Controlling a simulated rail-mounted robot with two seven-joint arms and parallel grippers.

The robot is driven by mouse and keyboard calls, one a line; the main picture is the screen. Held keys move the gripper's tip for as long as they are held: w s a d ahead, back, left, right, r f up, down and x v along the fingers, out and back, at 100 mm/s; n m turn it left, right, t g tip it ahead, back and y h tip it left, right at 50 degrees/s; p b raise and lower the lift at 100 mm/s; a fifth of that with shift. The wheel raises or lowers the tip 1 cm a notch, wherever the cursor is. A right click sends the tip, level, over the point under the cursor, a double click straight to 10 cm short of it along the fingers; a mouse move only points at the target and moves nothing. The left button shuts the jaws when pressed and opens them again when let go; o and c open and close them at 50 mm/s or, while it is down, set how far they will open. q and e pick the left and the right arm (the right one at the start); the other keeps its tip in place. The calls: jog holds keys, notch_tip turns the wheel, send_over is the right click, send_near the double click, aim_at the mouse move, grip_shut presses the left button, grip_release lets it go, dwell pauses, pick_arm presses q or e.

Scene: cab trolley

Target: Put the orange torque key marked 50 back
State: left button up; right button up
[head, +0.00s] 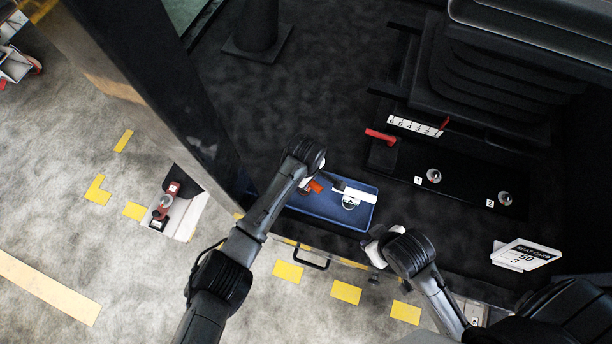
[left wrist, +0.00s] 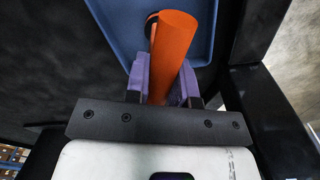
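An orange key (head: 315,187) is at the left part of a blue tray (head: 330,213). In the left wrist view the orange key (left wrist: 172,55) is a thick cylinder with a dark ring-like part by its far end; no marking on it is readable. My left gripper (head: 309,183) is over the tray. Its purple fingers (left wrist: 166,82) stand on either side of the key and appear closed against it. I cannot tell whether the key touches the tray. My right gripper (head: 374,247) is in front of the tray's right corner, apart from it; its fingertips are unclear.
A white tag with a ring (head: 352,196) lies in the tray. A card reading "SEAT CARD 50 3" (head: 527,254) stands at right. Round sockets labelled 1 (head: 433,176) and 2 (head: 505,198) sit behind, near a red lever (head: 380,135). A dark post (head: 165,85) rises at left.

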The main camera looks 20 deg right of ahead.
pick_arm(q)
jog(key=o, duration=0.4)
notch_tip(320, 180, up, 12)
jog(key=p, duration=0.3)
jog(key=shift+r, duration=0.15)
dwell(0.6)
